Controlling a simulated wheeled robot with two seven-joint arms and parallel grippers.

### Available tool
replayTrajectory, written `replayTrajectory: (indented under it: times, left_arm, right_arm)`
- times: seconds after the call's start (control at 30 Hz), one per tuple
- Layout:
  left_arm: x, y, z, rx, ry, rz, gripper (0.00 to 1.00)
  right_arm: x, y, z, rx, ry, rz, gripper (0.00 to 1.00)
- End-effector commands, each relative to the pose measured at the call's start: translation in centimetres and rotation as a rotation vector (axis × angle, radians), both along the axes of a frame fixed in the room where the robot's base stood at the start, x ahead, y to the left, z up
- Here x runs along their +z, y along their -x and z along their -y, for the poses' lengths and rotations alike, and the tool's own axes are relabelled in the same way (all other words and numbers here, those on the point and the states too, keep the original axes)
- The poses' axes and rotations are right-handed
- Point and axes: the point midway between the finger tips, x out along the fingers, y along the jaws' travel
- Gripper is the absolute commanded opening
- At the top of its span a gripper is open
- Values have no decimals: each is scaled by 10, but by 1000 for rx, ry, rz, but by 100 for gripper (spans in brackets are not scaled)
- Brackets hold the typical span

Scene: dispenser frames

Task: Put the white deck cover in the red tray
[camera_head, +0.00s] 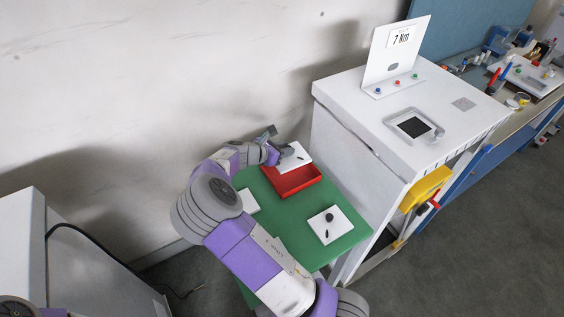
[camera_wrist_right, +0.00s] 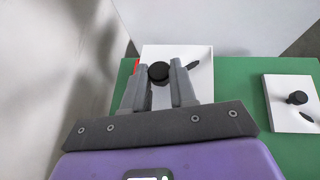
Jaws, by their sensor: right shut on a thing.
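A white deck cover (camera_head: 296,154) with a black knob is at the far end of the red tray (camera_head: 298,187), over part of it, and looks tilted in the head view. My right gripper (camera_head: 271,143) is there, shut on the cover's knob. In the wrist view the black knob is between the fingertips (camera_wrist_right: 158,80), with the white plate (camera_wrist_right: 200,75) behind it. A sliver of the red tray shows left of the plate. I cannot tell whether the cover touches the tray. My left gripper is not in view.
The tray stands on a green table top (camera_head: 285,222). A second white plate with a black knob (camera_head: 322,233) lies nearer, and another white piece (camera_head: 246,201) is partly behind my right arm. A white cabinet (camera_head: 350,160) stands to the right; a pale wall is behind.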

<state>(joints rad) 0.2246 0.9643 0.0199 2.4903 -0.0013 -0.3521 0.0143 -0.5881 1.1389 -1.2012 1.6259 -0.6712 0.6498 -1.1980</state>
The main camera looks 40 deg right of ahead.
Motion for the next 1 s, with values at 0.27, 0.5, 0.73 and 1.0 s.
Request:
replayTrajectory:
  times: [0.27, 0.5, 0.73, 1.0]
  left_arm:
    - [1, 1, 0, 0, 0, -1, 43]
    - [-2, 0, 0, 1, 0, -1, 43]
    - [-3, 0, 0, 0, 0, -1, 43]
    - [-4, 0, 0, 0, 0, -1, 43]
  right_arm:
    - [-39, -5, 19, 24, 3, -4, 0]
    - [-72, -5, 19, 23, 1, 0, 0]
    - [-96, -5, 18, 24, 1, -2, 0]
    - [-111, -5, 18, 22, 0, 3, 0]
